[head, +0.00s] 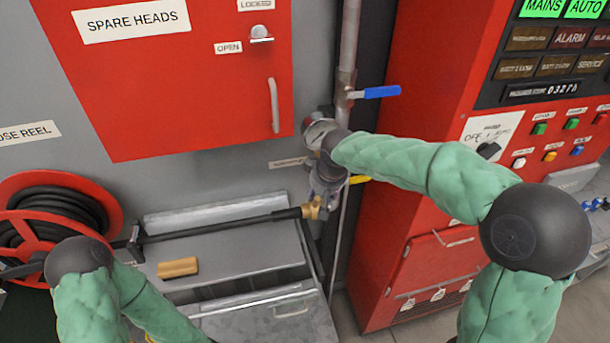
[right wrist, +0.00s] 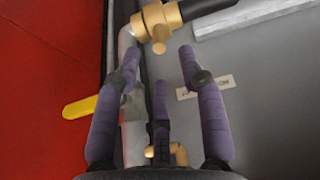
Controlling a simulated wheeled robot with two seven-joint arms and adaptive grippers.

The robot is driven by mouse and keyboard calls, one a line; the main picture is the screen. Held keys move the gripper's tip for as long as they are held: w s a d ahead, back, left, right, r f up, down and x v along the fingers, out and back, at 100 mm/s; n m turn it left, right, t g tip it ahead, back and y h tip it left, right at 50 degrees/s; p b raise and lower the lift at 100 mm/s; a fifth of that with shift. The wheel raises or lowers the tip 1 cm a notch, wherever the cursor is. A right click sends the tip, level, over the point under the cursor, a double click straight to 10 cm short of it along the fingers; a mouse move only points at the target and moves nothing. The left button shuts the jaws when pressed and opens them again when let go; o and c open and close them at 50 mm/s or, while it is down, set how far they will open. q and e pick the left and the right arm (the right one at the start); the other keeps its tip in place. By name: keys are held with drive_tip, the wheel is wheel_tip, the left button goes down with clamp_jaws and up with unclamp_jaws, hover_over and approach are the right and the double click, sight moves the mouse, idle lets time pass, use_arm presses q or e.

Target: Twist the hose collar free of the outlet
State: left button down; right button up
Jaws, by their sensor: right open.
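The brass hose collar (head: 313,207) sits at the right end of the black hose (head: 235,224), at the outlet on the grey vertical pipe. It is partly beside my right gripper (head: 328,181), which hangs down next to the pipe. In the right wrist view the brass collar (right wrist: 160,24) is just beyond the fingertips at the top. My right gripper (right wrist: 159,62) has its purple fingers spread, with nothing visibly held between them. The outlet's join is hard to make out. My left arm enters at lower left; its gripper does not show.
A yellow lever (head: 359,180) stands beside the pipe, and a blue lever (head: 381,92) is higher up. A red cabinet (head: 400,235) is close on the right. A metal bin (head: 225,255) with a tan block (head: 178,267) and a red hose reel (head: 100,190) are on the left.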

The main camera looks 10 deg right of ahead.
sight(318, 198)
drive_tip(key=x, duration=0.3)
drive_tip(key=b+x, duration=0.1)
drive_tip(key=x, duration=0.2)
drive_tip(key=w+b+x, duration=0.1)
drive_tip(key=x, duration=0.2)
drive_tip(key=shift+w+d, duration=0.1)
drive_tip(key=shift+d, duration=0.15)
clamp_jaws()
